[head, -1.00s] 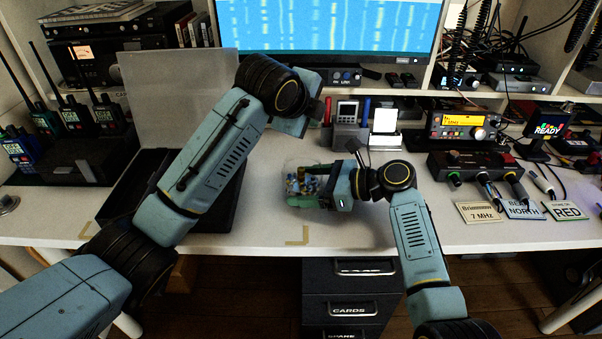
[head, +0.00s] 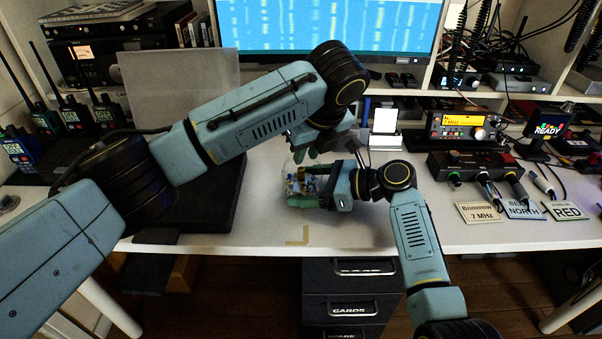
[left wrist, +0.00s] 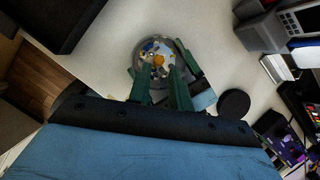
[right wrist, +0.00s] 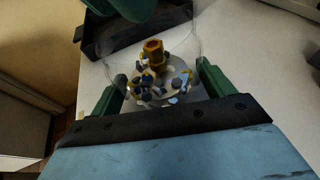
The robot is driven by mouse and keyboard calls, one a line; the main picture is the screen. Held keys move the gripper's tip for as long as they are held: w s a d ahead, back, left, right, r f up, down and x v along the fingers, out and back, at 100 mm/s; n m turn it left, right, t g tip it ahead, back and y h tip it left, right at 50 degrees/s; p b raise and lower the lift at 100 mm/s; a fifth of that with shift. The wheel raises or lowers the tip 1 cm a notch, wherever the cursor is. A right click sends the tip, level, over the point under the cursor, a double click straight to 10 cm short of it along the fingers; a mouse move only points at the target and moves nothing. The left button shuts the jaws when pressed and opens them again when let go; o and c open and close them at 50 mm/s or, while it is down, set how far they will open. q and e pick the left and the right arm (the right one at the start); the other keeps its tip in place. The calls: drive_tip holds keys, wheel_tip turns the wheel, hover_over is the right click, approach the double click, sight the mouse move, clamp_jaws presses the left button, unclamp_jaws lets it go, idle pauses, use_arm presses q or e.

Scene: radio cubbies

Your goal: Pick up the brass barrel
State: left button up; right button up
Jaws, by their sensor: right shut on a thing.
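The brass barrel (right wrist: 153,52) sits in a clear round jar (right wrist: 180,92) among several small grey, white and blue parts. It stands roughly upright there, and shows as a yellow spot in the left wrist view (left wrist: 158,60). My right gripper (head: 312,190) is shut on the jar, a finger on each side of it (right wrist: 160,85). My left gripper (head: 306,154) is just above and behind the jar; its fingers are apart and empty, pointing at the jar's opening (left wrist: 158,75).
A dark tray (head: 200,205) lies left of the jar, partly under my left arm. A phone stand (head: 385,122) is behind the jar, and a control box (head: 470,165) with name cards is at right. The front middle of the white desk (head: 370,235) is clear.

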sight(302, 170)
use_arm(q)
drive_tip(key=shift+s+x, duration=0.2)
drive_tip(key=shift+x, duration=1.25)
drive_tip(key=shift+s+x, duration=0.2)
drive_tip(key=shift+x, duration=1.25)
drive_tip(key=shift+d+f, duration=0.1)
drive_tip(key=shift+f, duration=0.1)
clamp_jaws()
